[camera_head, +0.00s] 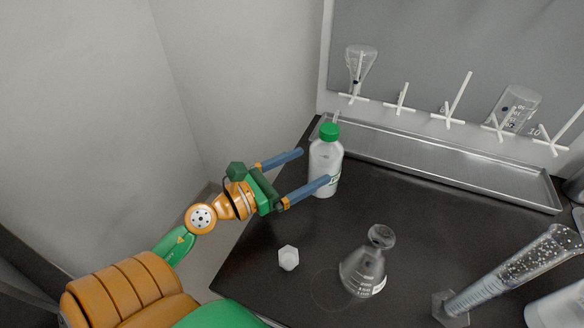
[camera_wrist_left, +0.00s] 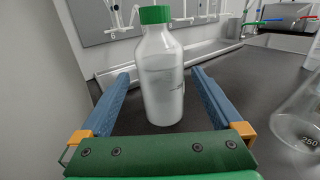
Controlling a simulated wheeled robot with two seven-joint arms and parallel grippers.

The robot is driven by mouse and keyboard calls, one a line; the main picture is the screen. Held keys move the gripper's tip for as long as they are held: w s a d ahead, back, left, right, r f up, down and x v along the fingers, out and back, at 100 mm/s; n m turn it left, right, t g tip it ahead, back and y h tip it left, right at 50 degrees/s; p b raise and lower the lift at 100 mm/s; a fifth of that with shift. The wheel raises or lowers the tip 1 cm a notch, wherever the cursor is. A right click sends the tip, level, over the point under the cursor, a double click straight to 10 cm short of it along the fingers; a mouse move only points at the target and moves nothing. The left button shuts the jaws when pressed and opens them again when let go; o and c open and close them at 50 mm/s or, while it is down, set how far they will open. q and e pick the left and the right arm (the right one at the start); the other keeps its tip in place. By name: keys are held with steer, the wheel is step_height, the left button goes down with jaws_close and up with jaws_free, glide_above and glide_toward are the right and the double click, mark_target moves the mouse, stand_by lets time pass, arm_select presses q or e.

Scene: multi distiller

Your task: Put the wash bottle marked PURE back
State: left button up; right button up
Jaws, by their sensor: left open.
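A white bottle with a green cap (camera_head: 325,160) stands upright on the dark bench near its back left corner. It also shows in the left wrist view (camera_wrist_left: 162,85), centred ahead. Its label is too small to read, so I cannot tell whether it says PURE. My left gripper (camera_head: 314,167) is open, with one blue finger on each side of the bottle. In the left wrist view (camera_wrist_left: 161,80) gaps show between the bottle and both fingers. A white object (camera_head: 556,308), partly cut off, is at the lower right edge; no marking is readable. My right gripper is out of view.
A conical flask (camera_head: 366,265) and a small white hexagonal piece (camera_head: 288,258) stand in front of the bottle. A tilted graduated cylinder (camera_head: 510,272) is at right. A metal trough (camera_head: 440,160) and a pegboard (camera_head: 450,60) with glassware are behind. Bare bench lies between.

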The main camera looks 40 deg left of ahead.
arm_select(q)
steer(key=v, duration=0.1)
steer(key=b+v, duration=0.1)
steer(key=shift+s+a+f, duration=0.1)
steer(key=shift+s+f, duration=0.15)
steer(key=shift+s+a+r, duration=0.1)
steer(key=shift+s+r, duration=0.1)
steer(key=shift+s, duration=0.15)
